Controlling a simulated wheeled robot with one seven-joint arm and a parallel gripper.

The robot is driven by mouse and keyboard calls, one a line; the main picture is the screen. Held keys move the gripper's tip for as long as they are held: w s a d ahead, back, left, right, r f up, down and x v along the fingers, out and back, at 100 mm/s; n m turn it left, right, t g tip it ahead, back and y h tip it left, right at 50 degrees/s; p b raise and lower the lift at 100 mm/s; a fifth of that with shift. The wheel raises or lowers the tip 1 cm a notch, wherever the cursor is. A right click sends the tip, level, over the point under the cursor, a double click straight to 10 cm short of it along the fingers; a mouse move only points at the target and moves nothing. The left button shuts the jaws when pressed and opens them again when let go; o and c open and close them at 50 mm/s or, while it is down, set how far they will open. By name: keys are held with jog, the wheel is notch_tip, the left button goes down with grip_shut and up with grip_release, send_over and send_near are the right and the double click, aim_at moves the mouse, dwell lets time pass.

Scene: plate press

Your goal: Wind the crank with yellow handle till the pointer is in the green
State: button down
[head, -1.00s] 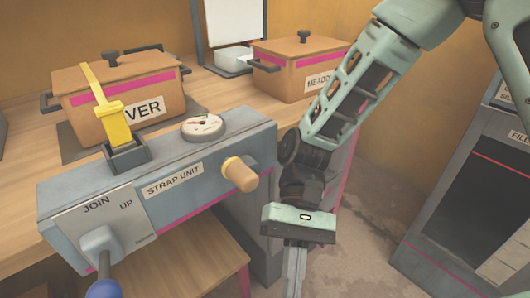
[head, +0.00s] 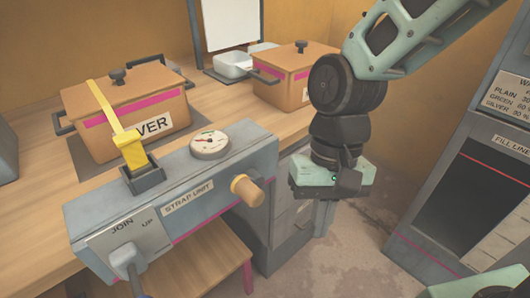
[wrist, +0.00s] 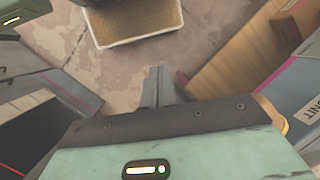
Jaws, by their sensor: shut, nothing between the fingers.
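The strap unit (head: 180,205) is a blue-grey box on the edge of the wooden bench. A stubby tan handle with a yellow collar (head: 247,190) sticks out of its front near the right end. A round white dial (head: 210,143) sits on top with a small red pointer; its exact reading is too small to tell. My gripper (head: 324,218) hangs fingers-down to the right of the handle, apart from it, shut and empty. In the wrist view the shut fingers (wrist: 160,84) are over the floor, and a yellow edge (wrist: 272,116) shows at the right, probably the handle's collar.
Lidded boxes (head: 125,115) (head: 292,80) stand behind. A grey cabinet (head: 460,190) is at the right. A pale bin (wrist: 140,38) is on the floor.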

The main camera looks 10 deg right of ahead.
jog(key=w+r+m+g+y+p, duration=0.3)
jog(key=w+r+m+p, duration=0.4)
jog(key=m+p, duration=0.4)
jog(key=m+y+p, duration=0.6)
jog(key=m+p, duration=0.9)
jog(key=m, duration=0.3)
send_near(253, 188)
jog(key=f+p+x, duration=0.1)
jog(key=p+x, duration=0.3)
jog(key=x, duration=0.2)
jog(key=shift+w+g, duration=0.3)
jog(key=shift+g, duration=0.1)
jog(key=shift+f, duration=0.2)
jog(key=shift+p, duration=0.3)
